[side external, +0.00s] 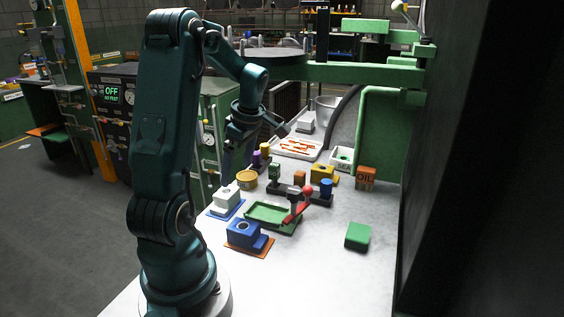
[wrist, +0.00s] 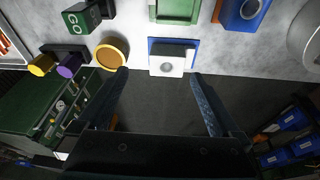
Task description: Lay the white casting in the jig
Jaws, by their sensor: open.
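The white casting (side external: 225,197), a block with a round hole in its top, sits on a blue mat (side external: 213,213) near the bench's left edge. It also shows in the wrist view (wrist: 167,66), just beyond my fingertips. My gripper (side external: 258,138) is open and empty, raised above the bench; its spread fingers frame the lower part of the wrist view (wrist: 160,75). A shallow green tray-like fixture (side external: 258,221) with a red-handled lever (side external: 299,208) lies right of the casting; it looks like the jig. Its edge shows at the top of the wrist view (wrist: 175,19).
A blue casting (side external: 243,233) on an orange mat stands in front of the green fixture. A yellow tin (side external: 247,180), a green GO block (wrist: 88,17) and a yellow casting (side external: 322,172) stand behind. A green block (side external: 357,236) lies right. The front right bench is clear.

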